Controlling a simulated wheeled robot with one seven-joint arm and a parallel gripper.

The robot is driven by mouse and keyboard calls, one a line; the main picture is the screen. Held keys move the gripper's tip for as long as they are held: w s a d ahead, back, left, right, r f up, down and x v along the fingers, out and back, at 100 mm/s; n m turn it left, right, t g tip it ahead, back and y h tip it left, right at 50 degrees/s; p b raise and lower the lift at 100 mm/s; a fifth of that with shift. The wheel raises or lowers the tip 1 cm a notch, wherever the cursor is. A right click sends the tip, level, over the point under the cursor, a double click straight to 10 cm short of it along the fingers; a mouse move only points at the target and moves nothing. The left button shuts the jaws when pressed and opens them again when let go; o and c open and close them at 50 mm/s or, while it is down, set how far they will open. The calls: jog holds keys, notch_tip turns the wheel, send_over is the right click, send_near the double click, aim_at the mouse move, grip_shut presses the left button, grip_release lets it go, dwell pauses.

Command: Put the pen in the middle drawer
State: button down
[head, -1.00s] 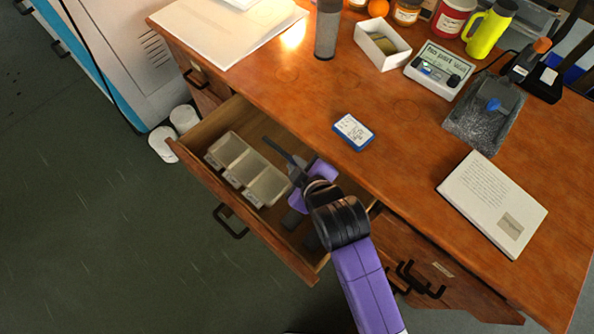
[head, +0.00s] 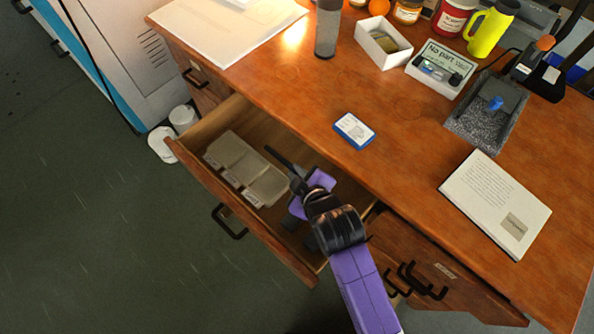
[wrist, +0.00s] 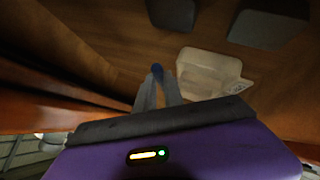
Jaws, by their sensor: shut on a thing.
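My gripper (head: 298,184) is inside or just over an open drawer (head: 240,212) of the wooden desk. In the wrist view its two grey fingers (wrist: 158,92) are closed together, with a small blue end, taken as the pen (wrist: 157,70), between their tips. Most of the pen is hidden. In the head view a thin dark stick shape sticks out up-left from the gripper; I cannot tell whether it is pen or finger. Whether the pen touches the drawer floor is unclear.
A pale three-part tray (head: 242,163) fills the drawer's left part; it also shows in the wrist view (wrist: 205,72). Dark blocks (wrist: 262,28) lie in the drawer. On the desktop are a blue-edged card box (head: 354,131) and a book (head: 495,205).

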jog(key=c, duration=1.5)
grip_release()
jog(key=shift+o, duration=0.2)
jog(key=shift+r, duration=0.2)
jog(key=p+v, duration=0.2)
jog(key=v, duration=1)
jog(key=shift+r, duration=0.45)
